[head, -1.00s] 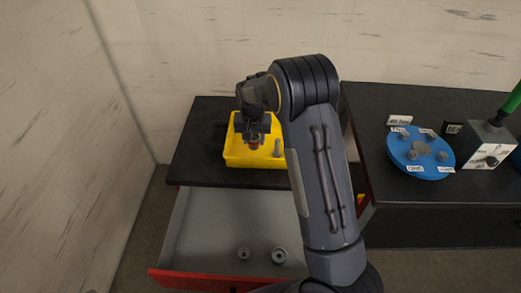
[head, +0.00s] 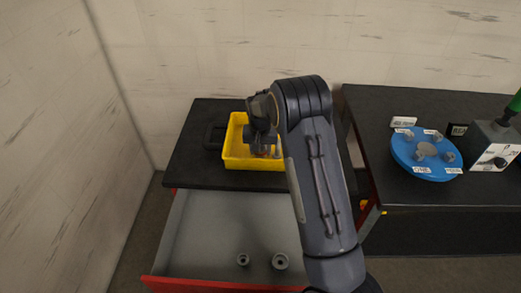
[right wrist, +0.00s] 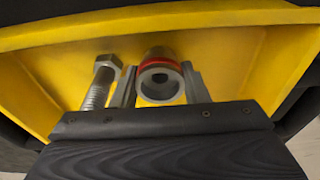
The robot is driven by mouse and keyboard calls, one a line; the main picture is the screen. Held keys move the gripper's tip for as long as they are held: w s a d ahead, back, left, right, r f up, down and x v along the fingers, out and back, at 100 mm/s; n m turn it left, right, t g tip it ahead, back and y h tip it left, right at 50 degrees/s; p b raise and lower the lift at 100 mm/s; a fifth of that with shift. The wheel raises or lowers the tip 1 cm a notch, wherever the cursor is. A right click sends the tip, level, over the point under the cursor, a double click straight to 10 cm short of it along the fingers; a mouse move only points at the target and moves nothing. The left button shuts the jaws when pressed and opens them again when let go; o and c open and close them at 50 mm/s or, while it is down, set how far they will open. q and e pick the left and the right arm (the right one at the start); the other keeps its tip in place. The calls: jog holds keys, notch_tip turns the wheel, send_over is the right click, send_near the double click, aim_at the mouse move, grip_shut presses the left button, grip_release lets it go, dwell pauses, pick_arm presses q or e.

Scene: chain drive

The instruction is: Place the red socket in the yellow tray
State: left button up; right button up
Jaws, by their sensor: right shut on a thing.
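The yellow tray (head: 240,163) stands on the dark top of the drawer cabinet. My right gripper (head: 265,150) points down inside the tray, and the arm hides part of the tray's right side. In the right wrist view, the gripper (right wrist: 160,90) is shut on the red socket (right wrist: 160,76), a grey metal socket with a red band, with one finger on each side. The yellow tray (right wrist: 230,55) surrounds it in that view. I cannot tell whether the socket touches the tray floor. My left gripper is not in view.
A threaded bolt (right wrist: 101,84) stands in the tray close beside the left finger. Below, the open drawer (head: 195,235) holds two grey sockets (head: 280,261). A blue round plate (head: 425,160) with labels sits on the dark table at right.

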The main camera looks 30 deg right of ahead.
jog(key=o, duration=0.8)
jog(key=shift+f, duration=0.1)
jog(key=s+a+r+t+y+p, duration=0.1)
jog(key=s+r+p, duration=0.3)
jog(key=r, duration=0.6)
jog(key=s+a+r+y+p, duration=0.1)
jog(key=s+r+p, duration=0.3)
jog(key=r, duration=0.6)
jog(key=s+a+r+n+t+y, duration=0.1)
jog(key=s+a+r, duration=0.25)
jog(key=s, duration=0.55)
jog(key=s+a+r+n+t+y, duration=0.1)
jog(key=s+a+r+n+y, duration=0.2)
jog(key=s, duration=0.5)
jog(key=s+a+t+h, duration=0.1)
jog(key=s+a, duration=0.3)
jog(key=s, duration=0.6)
jog(key=shift+s+a+f+n+b, duration=0.25)
jog(key=shift+a+f+n+b, duration=0.05)
jog(key=shift+f+n, duration=0.1)
